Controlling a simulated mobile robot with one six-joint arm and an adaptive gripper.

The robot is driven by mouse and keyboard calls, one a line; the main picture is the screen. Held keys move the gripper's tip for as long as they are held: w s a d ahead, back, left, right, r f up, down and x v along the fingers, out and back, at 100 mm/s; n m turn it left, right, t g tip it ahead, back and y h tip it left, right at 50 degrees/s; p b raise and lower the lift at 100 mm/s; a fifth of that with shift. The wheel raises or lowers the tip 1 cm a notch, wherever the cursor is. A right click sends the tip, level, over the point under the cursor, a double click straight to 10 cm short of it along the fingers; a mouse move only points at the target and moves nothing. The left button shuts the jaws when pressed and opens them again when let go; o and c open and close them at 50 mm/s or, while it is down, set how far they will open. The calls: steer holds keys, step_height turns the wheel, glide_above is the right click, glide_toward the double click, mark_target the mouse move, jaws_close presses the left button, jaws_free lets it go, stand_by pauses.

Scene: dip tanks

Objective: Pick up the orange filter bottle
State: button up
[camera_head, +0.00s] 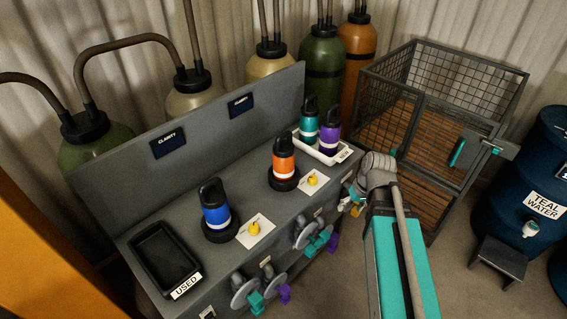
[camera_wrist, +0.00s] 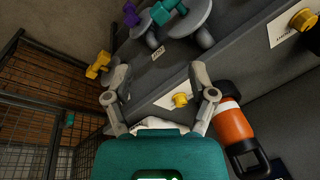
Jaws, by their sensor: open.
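The orange filter bottle (camera_head: 284,158) has a black cap with a loop handle and a white band. It stands upright on a round black base (camera_head: 283,181) on the grey bench. In the wrist view the orange bottle (camera_wrist: 234,127) is at the right, just outside my gripper's right finger. My gripper (camera_wrist: 160,86) is open, with nothing between its fingers but the bench and a small yellow knob beyond. In the head view my arm reaches in from the lower right, and the gripper end (camera_head: 352,200) is partly hidden near the bench's right front edge.
A blue bottle (camera_head: 215,207) stands on another black base to the left. Teal (camera_head: 309,124) and purple (camera_head: 330,132) bottles stand in a white tray (camera_head: 318,152) behind. A black USED tray (camera_head: 165,258) is at the left end. A wire cage (camera_head: 440,150) stands right of the bench.

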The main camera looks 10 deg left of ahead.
mark_target(284, 159)
steer(key=w+a+r+n+t+y, duration=0.2)
steer(key=w+a+r+n+y, duration=0.1)
steer(key=w, duration=0.5)
steer(key=w+a+r+n+t+y, duration=0.2)
steer(key=w+a+r+n+y, duration=0.2)
steer(key=w+r+y, duration=0.3)
steer(key=shift+w+a+r+n, duration=0.15)
steer(key=shift+w+r+n, duration=0.75)
steer(key=shift+w, duration=0.25)
steer(key=shift+a+f, duration=0.1)
steer(key=shift+f, duration=0.05)
steer(key=b+x, duration=0.2)
steer(key=x, duration=0.6)
steer(key=shift+w+a+b, duration=0.2)
steer(key=shift+b, duration=0.2)
steer(key=shift+b+x, duration=1)
steer(key=shift+x, duration=1.6)
